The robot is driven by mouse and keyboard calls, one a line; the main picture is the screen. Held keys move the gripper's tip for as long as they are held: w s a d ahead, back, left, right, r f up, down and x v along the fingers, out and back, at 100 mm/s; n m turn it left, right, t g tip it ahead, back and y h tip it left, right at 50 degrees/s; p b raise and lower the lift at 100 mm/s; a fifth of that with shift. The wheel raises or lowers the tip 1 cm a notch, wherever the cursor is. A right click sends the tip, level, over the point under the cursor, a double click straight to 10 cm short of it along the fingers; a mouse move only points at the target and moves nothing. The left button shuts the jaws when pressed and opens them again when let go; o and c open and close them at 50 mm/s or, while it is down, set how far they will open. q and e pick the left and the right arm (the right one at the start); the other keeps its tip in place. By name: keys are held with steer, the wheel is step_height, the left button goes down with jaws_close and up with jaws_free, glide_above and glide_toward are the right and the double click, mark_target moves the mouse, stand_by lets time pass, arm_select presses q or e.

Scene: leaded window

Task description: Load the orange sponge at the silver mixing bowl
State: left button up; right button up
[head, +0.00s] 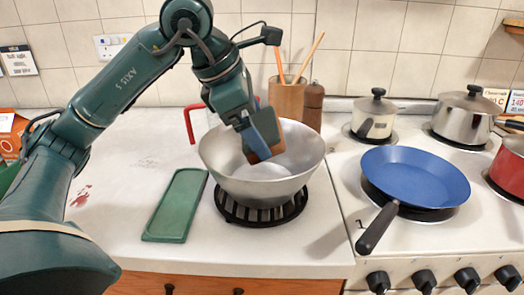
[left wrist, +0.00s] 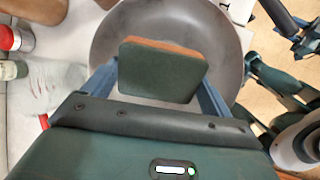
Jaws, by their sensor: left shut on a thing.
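My left gripper (head: 259,132) is shut on the orange sponge (head: 264,150). The sponge is a block with an orange layer and a dark green layer. It is held tilted over the open silver mixing bowl (head: 228,178), with its lower end within the rim in the head view. I cannot tell whether it touches the bowl. In the left wrist view the sponge (left wrist: 162,72) sits between the two fingers, its dark green face towards the camera and its orange edge beyond. The bowl (left wrist: 215,30) lies behind it.
The bowl stands on a black trivet (head: 262,217). A green tray (head: 176,205) lies left of it. A blue pan (head: 415,180) sits on the hob at right. The left counter is mostly clear.

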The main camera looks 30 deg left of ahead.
mark_target(271, 117)
arm_select(q)
steer(key=shift+r+p, duration=0.55)
steer(key=shift+r, duration=0.4)
step_height(271, 117, up, 4)
steer(key=p, duration=0.3)
steer(key=shift+r+p, duration=0.25)
steer(key=shift+p, duration=0.25)
arm_select(e)
steer(key=shift+w+a+f+g+y, duration=0.2)
steer(key=shift+w+a+g, duration=0.2)
steer(key=shift+a+g, duration=0.2)
steer(key=shift+w+a+f+g+y, duration=0.1)
steer(key=shift+w+a+f+g, duration=0.1)
steer(key=shift+w+a+g, duration=0.3)
steer(key=shift+s+a, duration=0.1)
steer(key=shift+s, duration=0.1)
arm_select(q)
step_height(271, 117, up, 4)
steer(key=p, duration=0.3)
arm_select(e)
step_height(271, 117, up, 4)
steer(key=shift+f, duration=0.2)
